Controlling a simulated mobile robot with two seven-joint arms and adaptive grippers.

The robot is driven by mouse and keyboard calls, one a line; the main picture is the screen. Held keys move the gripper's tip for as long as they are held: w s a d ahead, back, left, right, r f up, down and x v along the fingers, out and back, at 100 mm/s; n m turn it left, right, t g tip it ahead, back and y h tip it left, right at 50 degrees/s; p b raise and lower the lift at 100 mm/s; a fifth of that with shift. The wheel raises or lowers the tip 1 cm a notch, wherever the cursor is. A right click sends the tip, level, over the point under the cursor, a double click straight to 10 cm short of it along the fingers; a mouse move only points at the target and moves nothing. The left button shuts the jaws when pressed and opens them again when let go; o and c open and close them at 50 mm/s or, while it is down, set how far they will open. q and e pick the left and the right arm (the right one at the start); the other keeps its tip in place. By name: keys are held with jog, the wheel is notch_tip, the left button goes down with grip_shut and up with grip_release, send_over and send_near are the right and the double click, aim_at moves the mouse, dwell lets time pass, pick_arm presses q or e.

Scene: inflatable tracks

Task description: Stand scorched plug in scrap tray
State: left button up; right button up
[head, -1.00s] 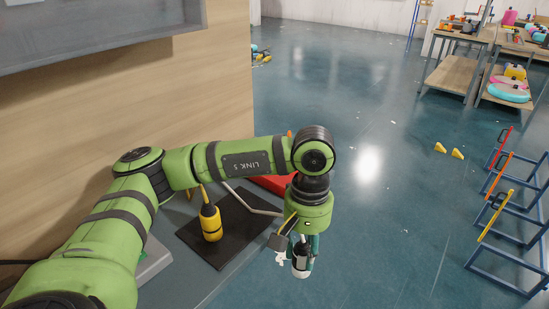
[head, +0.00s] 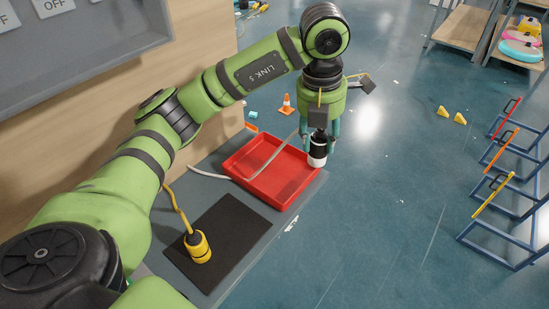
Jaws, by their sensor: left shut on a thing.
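My left gripper (head: 320,140) comes in from the left in the head view and points down. It is shut on the scorched plug (head: 318,152), a dark and white piece held upright between the fingers. The red scrap tray (head: 240,184) lies on the grey bench, and the plug shows at its right rim. I cannot tell how high the plug is above the tray. The tray's visible floor is empty. My right gripper is not in view.
A black mat (head: 207,262) on the bench carries a yellow connector (head: 198,246) with a yellow cable. An orange cone (head: 287,104) stands beyond. Blue frames (head: 500,243) stand on the floor at right.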

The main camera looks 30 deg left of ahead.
pick_arm(q)
jog(key=shift+w+a+r+n, duration=0.1)
jog(key=shift+a+n, duration=0.15)
jog(key=shift+n, duration=0.05)
jog(key=a+f+p, duration=0.2)
jog(key=a+f, duration=0.3)
jog(key=a+f+p, duration=0.2)
jog(key=a+f, duration=0.3)
jog(key=a, duration=0.1)
jog(key=shift+a+f, duration=0.2)
jog(key=shift+f, duration=0.05)
jog(key=shift+w+f, duration=0.1)
jog(key=shift+f, duration=0.05)
jog(key=shift+f, duration=0.1)
jog(key=shift+f+b, duration=0.15)
jog(key=shift+b, duration=0.15)
jog(key=o, duration=1.2)
jog(key=shift+r, duration=0.2)
